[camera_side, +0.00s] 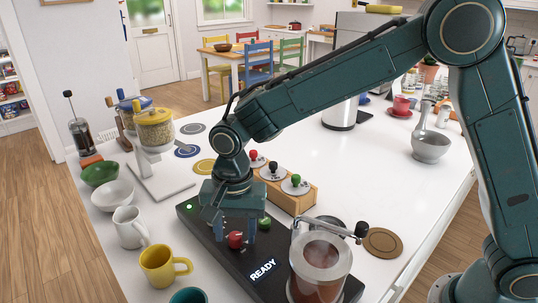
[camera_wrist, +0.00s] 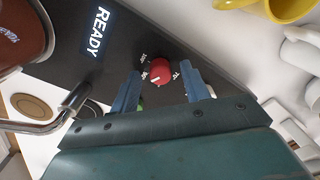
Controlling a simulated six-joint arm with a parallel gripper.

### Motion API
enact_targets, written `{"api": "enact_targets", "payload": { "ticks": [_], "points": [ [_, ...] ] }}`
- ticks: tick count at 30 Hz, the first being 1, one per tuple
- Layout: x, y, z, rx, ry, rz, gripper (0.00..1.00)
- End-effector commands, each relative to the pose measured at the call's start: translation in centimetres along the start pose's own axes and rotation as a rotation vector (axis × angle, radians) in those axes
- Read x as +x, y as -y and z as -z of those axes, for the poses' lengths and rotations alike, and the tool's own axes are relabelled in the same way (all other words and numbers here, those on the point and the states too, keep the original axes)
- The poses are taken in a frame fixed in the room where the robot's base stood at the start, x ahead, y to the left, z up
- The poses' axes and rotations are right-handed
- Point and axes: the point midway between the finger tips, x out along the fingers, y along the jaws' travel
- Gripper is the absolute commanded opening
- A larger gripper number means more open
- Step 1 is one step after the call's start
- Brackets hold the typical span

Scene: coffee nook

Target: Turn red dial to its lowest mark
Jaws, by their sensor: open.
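The red dial (camera_side: 235,240) sits on the black machine base (camera_side: 187,209). In the wrist view the red dial (camera_wrist: 160,71) lies between the two blue fingertips, with a small white mark on its lower left part. Small white labels stand around it, too small to read surely. My gripper (camera_wrist: 163,72) is open, pointing down over the dial, one finger on each side. I cannot tell if the fingers touch it. In the side view my gripper (camera_side: 237,232) partly hides the dial.
A green dial (camera_side: 265,222) sits close beside the red one. A yellow mug (camera_side: 158,265) and a white pitcher (camera_side: 129,228) stand left. A wooden block (camera_side: 305,202) stands behind.

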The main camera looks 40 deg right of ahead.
Motion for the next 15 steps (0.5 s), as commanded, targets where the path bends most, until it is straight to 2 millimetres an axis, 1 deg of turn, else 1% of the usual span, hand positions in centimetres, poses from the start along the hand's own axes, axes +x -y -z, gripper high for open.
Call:
{"api": "enact_targets", "payload": {
  "ticks": [3,10,11,15],
  "points": [
    [0.32,-0.02,-0.01,0.000,0.000,-0.001,0.46],
    [0.35,-0.01,0.00,0.000,0.000,0.000,0.46],
    [0.35,-0.01,0.00,0.000,0.000,0.000,0.44],
    [0.34,-0.01,0.00,0.000,0.000,0.000,0.17]
  ]
}}
